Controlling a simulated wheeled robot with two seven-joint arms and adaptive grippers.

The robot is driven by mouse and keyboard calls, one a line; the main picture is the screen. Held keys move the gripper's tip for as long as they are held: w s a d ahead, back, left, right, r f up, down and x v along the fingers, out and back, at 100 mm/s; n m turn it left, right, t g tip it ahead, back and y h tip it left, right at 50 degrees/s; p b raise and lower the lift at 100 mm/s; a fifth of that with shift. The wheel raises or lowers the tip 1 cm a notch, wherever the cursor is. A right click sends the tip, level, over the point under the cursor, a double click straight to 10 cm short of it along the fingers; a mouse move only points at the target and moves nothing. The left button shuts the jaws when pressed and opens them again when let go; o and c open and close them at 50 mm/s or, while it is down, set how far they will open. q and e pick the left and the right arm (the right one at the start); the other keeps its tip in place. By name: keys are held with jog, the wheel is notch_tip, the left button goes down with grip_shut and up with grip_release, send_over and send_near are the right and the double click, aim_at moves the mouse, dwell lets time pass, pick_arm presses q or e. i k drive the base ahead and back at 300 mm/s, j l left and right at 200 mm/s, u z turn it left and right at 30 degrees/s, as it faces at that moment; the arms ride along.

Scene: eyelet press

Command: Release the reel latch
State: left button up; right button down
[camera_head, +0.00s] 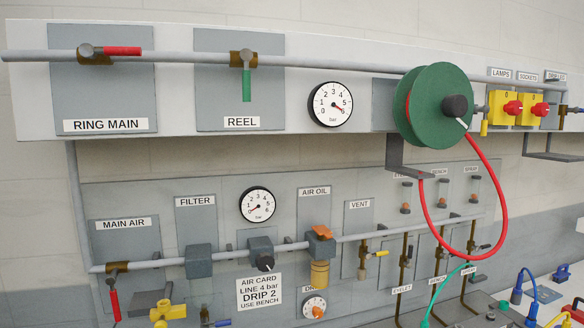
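The hose reel (430,110) is a green drum on the right part of the upper board, above a dark bracket (396,158). A dark hub (457,106) sits at its centre. A small pale lever (462,124) sticks out below the hub. It may be the latch, but I cannot tell whether it is engaged. A red hose (499,185) hangs from the reel in a long loop. Neither of my grippers shows in the head view.
The REEL valve's green handle (246,85) points down. The RING MAIN valve's red handle (122,51) lies level. Yellow boxes with red knobs (505,107) stand right of the reel. Pipes, gauges and valves fill the lower board (120,205). Cables lie at lower right.

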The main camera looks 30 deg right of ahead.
aim_at(484, 108)
jog(key=z, duration=2.2)
